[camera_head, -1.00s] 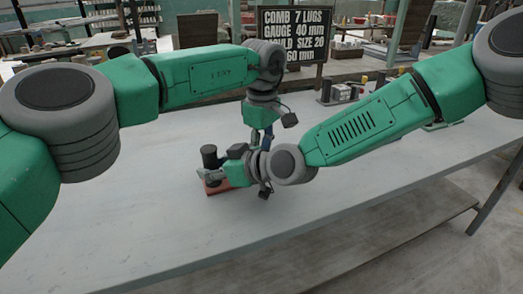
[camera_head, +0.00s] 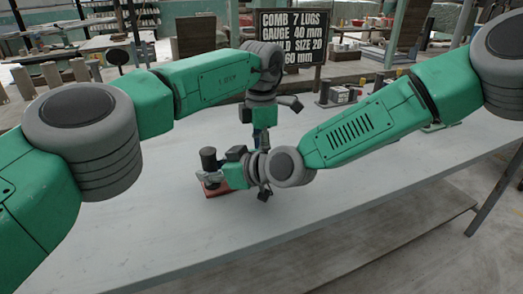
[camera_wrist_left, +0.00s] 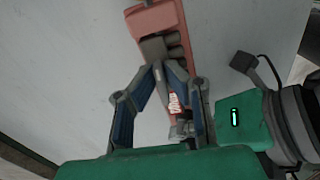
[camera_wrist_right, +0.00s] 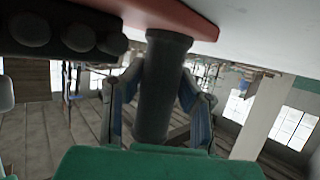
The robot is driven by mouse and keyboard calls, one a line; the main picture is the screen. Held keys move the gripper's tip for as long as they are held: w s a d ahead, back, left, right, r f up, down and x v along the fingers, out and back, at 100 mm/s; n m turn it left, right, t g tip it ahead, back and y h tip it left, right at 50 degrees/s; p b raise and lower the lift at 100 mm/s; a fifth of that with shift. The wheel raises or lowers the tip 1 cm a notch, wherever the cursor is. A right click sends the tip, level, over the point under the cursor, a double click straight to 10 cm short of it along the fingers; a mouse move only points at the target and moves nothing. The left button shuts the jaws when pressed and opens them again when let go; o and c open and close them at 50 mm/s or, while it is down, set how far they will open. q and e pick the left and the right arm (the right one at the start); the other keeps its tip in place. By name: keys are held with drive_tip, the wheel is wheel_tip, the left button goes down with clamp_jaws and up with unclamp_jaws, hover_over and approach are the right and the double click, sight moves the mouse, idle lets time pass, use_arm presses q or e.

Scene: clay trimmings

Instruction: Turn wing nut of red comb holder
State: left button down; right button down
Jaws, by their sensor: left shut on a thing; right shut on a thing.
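The red comb holder (camera_head: 217,191) lies on the grey table in the head view, with a dark upright post (camera_head: 208,157) at its left end. My right gripper (camera_head: 208,178) is shut on this post low down; the right wrist view shows the post (camera_wrist_right: 160,85) between its fingers. The left wrist view shows the red holder (camera_wrist_left: 157,18) with grey knobs and pale lettering. There my left gripper (camera_wrist_left: 163,68) is shut on a grey piece (camera_wrist_left: 153,47), seemingly the wing nut, over the holder. In the head view the left fingertips are hidden behind my right wrist.
Small dark items (camera_head: 338,95) stand at the table's back right. A black sign (camera_head: 290,36) with white text stands behind the table. The table (camera_head: 110,235) is clear at the front and left.

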use_arm(q)
drive_tip(key=n, duration=0.3)
drive_tip(key=shift+w+d+n, duration=0.2)
drive_tip(key=shift+n, duration=0.1)
drive_tip(key=shift+w+n, duration=0.1)
drive_tip(key=shift+n, duration=1.9)
drive_tip(key=c, duration=1.7)
unclamp_jaws()
drive_tip(key=shift+a, duration=0.2)
drive_tip(key=shift+a, duration=0.1)
